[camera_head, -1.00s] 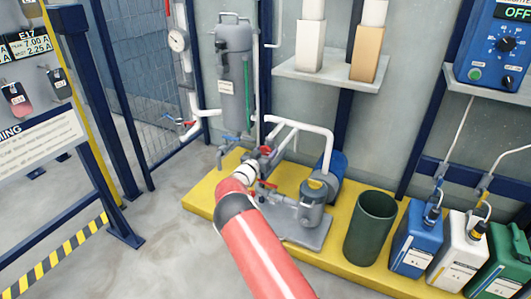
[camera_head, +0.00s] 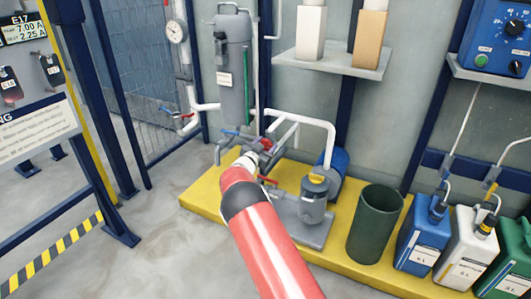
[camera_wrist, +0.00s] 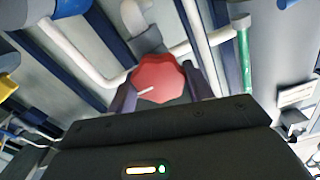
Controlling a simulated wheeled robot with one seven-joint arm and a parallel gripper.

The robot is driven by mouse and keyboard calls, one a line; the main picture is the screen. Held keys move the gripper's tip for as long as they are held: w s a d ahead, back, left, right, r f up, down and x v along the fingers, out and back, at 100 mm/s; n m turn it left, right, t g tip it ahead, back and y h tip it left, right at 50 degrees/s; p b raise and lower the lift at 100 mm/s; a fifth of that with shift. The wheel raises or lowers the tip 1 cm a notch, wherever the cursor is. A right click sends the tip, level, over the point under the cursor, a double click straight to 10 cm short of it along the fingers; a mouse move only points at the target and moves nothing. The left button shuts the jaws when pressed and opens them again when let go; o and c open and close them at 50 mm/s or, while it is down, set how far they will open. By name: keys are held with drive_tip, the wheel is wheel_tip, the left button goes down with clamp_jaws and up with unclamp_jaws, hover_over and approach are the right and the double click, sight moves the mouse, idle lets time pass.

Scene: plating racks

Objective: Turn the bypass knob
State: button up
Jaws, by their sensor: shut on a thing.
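A red, many-sided knob (camera_wrist: 158,76) with a pale pointer line shows in the middle of the wrist view, in front of grey and white pipework. My gripper (camera_wrist: 163,88) is shut on it, with one dark finger on each side. In the head view my red and white arm reaches to the valves below the grey tank, and my gripper (camera_head: 262,150) is small there and partly hidden by the wrist. The knob's label, if any, is hidden.
The grey tank (camera_head: 236,68) stands behind the valves. A small pump (camera_head: 313,203), a dark green bin (camera_head: 375,225) and several canisters (camera_head: 421,236) stand right of my arm on the yellow platform (camera_head: 199,196). White pipes (camera_head: 305,121) run close by.

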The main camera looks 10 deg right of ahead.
drive_tip(key=shift+f+m+b, duration=0.1)
drive_tip(key=shift+m+b, duration=0.85)
drive_tip(key=shift+m, duration=0.05)
drive_tip(key=o, duration=1)
drive_tip(key=shift+v, duration=3.9)
